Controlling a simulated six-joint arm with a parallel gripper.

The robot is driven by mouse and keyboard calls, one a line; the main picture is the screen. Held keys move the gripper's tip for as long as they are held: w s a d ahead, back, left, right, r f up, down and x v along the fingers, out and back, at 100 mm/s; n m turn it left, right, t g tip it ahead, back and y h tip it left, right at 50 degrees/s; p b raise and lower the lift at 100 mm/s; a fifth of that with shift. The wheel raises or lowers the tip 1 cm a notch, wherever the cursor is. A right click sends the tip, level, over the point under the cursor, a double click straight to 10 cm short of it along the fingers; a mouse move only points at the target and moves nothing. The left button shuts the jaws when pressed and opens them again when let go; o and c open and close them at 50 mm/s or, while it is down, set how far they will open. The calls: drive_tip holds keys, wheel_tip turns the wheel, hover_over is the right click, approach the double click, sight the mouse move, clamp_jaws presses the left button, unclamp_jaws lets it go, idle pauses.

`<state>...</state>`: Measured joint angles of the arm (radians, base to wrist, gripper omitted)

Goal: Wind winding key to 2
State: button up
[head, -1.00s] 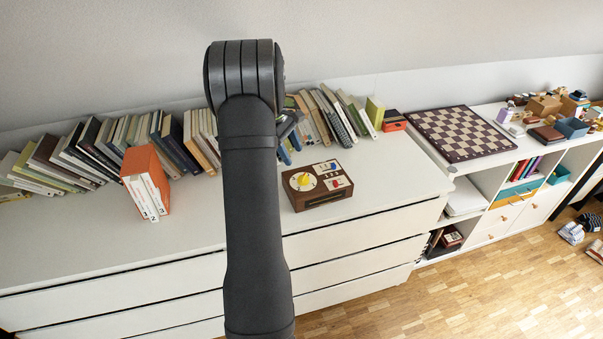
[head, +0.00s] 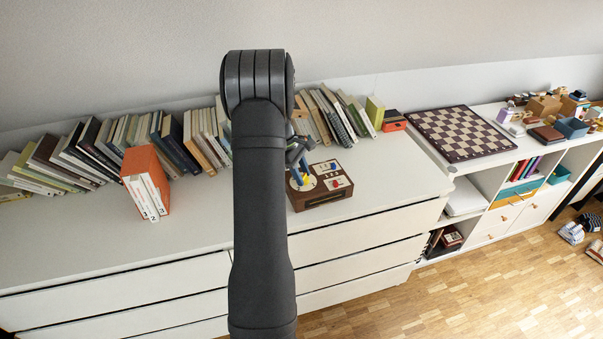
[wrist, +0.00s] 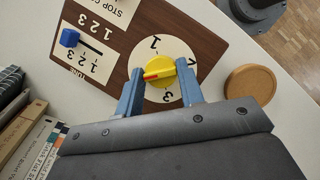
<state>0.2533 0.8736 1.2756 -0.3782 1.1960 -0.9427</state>
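A brown box with white panels (head: 322,201) stands on the dresser. The red stripe points left, toward one fingertip. My gripper (wrist: 160,71) is open, its blue fingers apart on either side of the key. I cannot tell whether they touch it. In the head view, my gripper (head: 300,172) is over the dial and partly hides it.
A blue slider (wrist: 69,38) sits on a numbered panel of the box. A round brown disc (wrist: 250,84) lies beside the box. Books (head: 335,112) lean behind it, and an orange file box (head: 147,178) stands left. The dresser top is clear to the right.

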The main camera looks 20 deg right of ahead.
drive_tip(key=c, duration=0.3)
drive_tip(key=shift+c, duration=0.2)
drive_tip(key=shift+m, duration=0.3)
